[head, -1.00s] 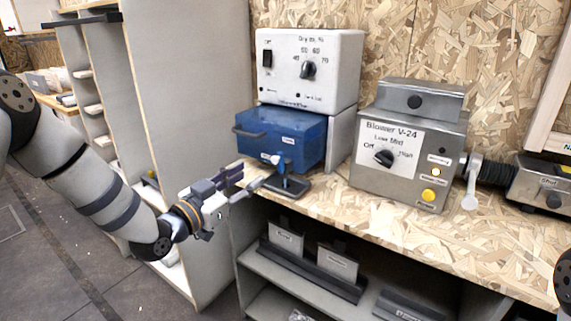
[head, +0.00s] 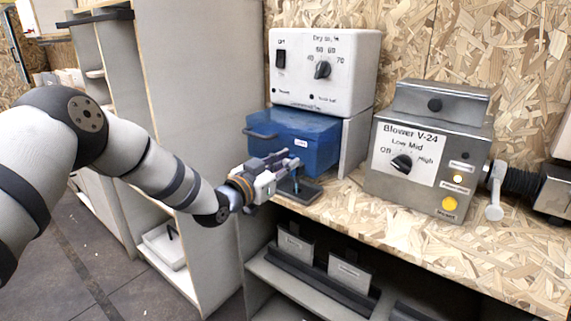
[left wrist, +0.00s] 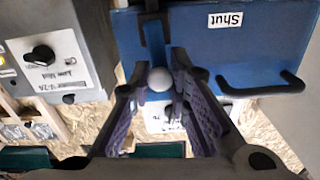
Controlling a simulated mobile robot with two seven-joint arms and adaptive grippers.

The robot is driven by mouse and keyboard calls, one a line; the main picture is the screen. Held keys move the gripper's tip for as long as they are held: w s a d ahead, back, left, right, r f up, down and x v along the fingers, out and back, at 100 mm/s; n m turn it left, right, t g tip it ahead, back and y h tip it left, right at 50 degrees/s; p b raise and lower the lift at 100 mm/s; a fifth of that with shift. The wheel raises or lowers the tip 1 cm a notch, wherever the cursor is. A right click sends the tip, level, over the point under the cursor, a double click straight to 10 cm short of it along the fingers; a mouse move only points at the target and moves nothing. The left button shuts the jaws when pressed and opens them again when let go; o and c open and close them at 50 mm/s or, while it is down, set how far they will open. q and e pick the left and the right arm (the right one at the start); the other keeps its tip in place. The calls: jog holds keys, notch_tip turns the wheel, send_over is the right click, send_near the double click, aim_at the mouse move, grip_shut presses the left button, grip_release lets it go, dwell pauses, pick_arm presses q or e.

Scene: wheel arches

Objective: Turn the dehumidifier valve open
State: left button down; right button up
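The dehumidifier is a white control box (head: 323,75) with a dial and switch, set above a blue tank (head: 305,130) with a handle. A small blue valve (head: 297,187) on a dark base plate (head: 313,190) stands in front of the tank, partly hidden by my gripper. My left gripper (head: 292,163) is at the valve. In the left wrist view its open fingers (left wrist: 160,92) stand on either side of a pale round knob (left wrist: 161,79); I cannot tell whether they touch it. A label reading "Shut" (left wrist: 224,20) shows on the blue surface beyond. My right gripper is out of view.
A steel Blower V-24 box (head: 425,150) stands right of the tank, with a hose and pale lever (head: 495,190) beside it. The wood-chip bench top (head: 400,225) is clear in front.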

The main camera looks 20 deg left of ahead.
pick_arm(q)
jog(key=shift+d+r+m, duration=0.1)
jog(key=shift+r+m, duration=0.1)
jog(key=shift+m, duration=0.2)
jog(key=shift+f, duration=0.25)
jog(key=c, duration=1.5)
grip_release()
jog(key=shift+s, duration=0.15)
jog(key=v, duration=1.2)
